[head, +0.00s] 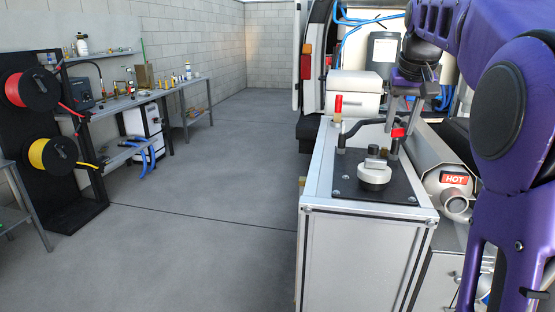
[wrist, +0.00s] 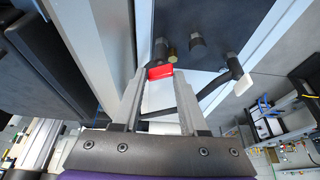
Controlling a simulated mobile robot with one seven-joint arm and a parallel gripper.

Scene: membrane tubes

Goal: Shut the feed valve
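A metal-framed cabinet (head: 368,255) carries a black plate (head: 345,190) with a round silver knob (head: 375,174). A bent black bar (head: 365,124) runs above the plate. A small red piece (head: 398,132) sits near its right end, and it also shows in the wrist view (wrist: 160,72). My gripper (head: 400,125) points down over that end. In the wrist view my gripper (wrist: 160,75) has its two fingers apart, with the red piece at the gap between the tips. I cannot tell whether they touch it. No label marks the feed valve.
A red-topped upright fitting (head: 338,106) stands at the cabinet's back left. A grey pipe housing with a HOT label (head: 454,179) is close on the right. A van is behind. A workbench (head: 140,93) and hose reels (head: 32,90) are far left, with open floor (head: 190,190) between.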

